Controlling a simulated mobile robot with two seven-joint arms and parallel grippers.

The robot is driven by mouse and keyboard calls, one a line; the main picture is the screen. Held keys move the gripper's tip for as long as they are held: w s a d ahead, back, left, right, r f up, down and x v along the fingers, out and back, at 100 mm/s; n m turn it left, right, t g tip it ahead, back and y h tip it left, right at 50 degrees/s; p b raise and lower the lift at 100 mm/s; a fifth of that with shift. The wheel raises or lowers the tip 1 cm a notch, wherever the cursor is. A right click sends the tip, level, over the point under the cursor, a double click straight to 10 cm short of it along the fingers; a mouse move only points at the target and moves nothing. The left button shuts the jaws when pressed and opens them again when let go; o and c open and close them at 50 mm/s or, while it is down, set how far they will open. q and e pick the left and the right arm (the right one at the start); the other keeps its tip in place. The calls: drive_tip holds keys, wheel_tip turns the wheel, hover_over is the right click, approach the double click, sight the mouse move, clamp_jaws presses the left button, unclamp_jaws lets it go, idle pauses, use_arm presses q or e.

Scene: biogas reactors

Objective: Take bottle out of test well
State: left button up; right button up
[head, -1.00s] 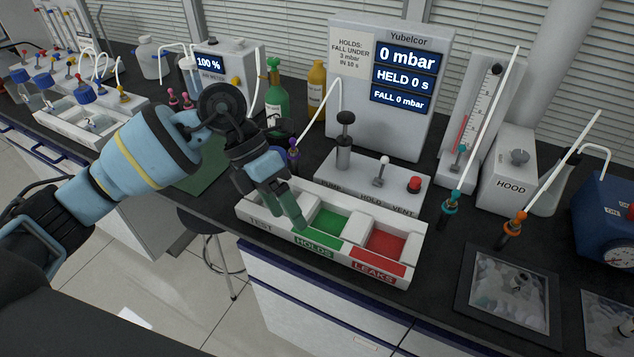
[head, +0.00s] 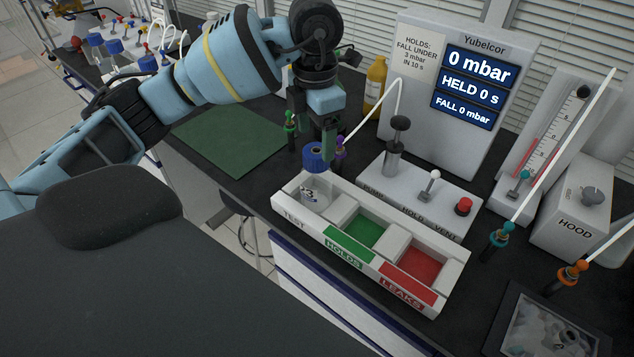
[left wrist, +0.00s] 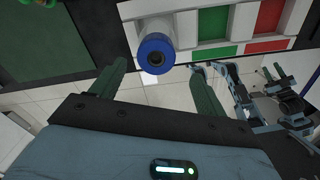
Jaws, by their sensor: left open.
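A clear bottle (head: 316,189) with a blue cap (head: 316,156) stands in the test well (head: 292,206) at the left end of the white tray. In the left wrist view the blue cap (left wrist: 155,54) shows from above, with a dark hole in its middle. My left gripper (head: 328,147) is open and hangs just behind and above the cap in the head view. In the left wrist view its two green fingers (left wrist: 144,79) lie either side of the cap's line, with the cap just past the tips. Nothing is held.
The tray also has a green holds well (head: 362,231) and a red leaks well (head: 425,263), both empty. Behind it stand a pump (head: 394,150), a hold lever (head: 432,185) and a vent button (head: 464,206). A thin tube rises near my left gripper.

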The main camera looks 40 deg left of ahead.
sight(316, 157)
use_arm(q)
drive_tip(key=shift+w+f, duration=0.25)
drive_tip(key=shift+f, duration=0.65)
drive_tip(key=shift+w+a+f, duration=0.1)
drive_tip(key=shift+f, duration=1.15)
drive_tip(key=shift+w+a+f, duration=0.1)
drive_tip(key=shift+f, duration=1.15)
drive_tip(key=shift+c, duration=0.4)
drive_tip(key=c, duration=1.4)
